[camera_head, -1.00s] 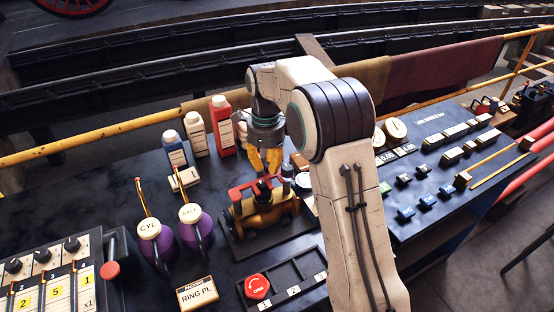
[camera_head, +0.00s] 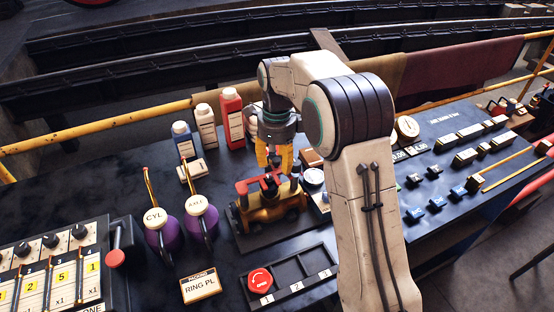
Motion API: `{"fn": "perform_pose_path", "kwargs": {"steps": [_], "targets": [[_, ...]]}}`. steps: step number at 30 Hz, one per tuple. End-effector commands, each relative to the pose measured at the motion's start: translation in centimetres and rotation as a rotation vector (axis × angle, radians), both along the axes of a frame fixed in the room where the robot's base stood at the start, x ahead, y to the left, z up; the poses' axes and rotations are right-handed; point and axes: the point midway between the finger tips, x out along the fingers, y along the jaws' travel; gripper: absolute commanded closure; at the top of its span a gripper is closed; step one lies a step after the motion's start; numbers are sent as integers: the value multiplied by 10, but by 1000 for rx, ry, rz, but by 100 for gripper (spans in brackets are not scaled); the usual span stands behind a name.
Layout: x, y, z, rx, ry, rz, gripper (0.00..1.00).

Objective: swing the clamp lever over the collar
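A brass-yellow fixture (camera_head: 264,213) stands on a dark base plate left of my arm, with a red clamp lever (camera_head: 248,186) lying across its top. Dark upright parts rise from the fixture beneath my gripper. I cannot make out the collar separately. My gripper (camera_head: 274,167) points down just above the fixture, near the right part of the red lever. Its yellow fingers look apart, with a dark gap between them. Whether a fingertip touches the lever is too small to tell.
Two purple oil cans (camera_head: 161,240) (camera_head: 201,224) stand left of the fixture. Several bottles, including a red one (camera_head: 233,118), stand behind it. Small parts fill the bench at right.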

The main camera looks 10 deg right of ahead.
Motion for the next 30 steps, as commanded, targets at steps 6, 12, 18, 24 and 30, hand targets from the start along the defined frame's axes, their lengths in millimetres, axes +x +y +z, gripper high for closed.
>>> {"fn": "perform_pose_path", "kwargs": {"steps": [6, 12, 18, 24, 30], "targets": [[1, 0, 1, 1, -4, 1, 55], [2, 0, 12, 1, -7, 1, 55], [2, 0, 42, 1, -9, 1, 55], [2, 0, 77, 1, -8, 0, 55], [2, 0, 101, 1, -6, 0, 55]]}}
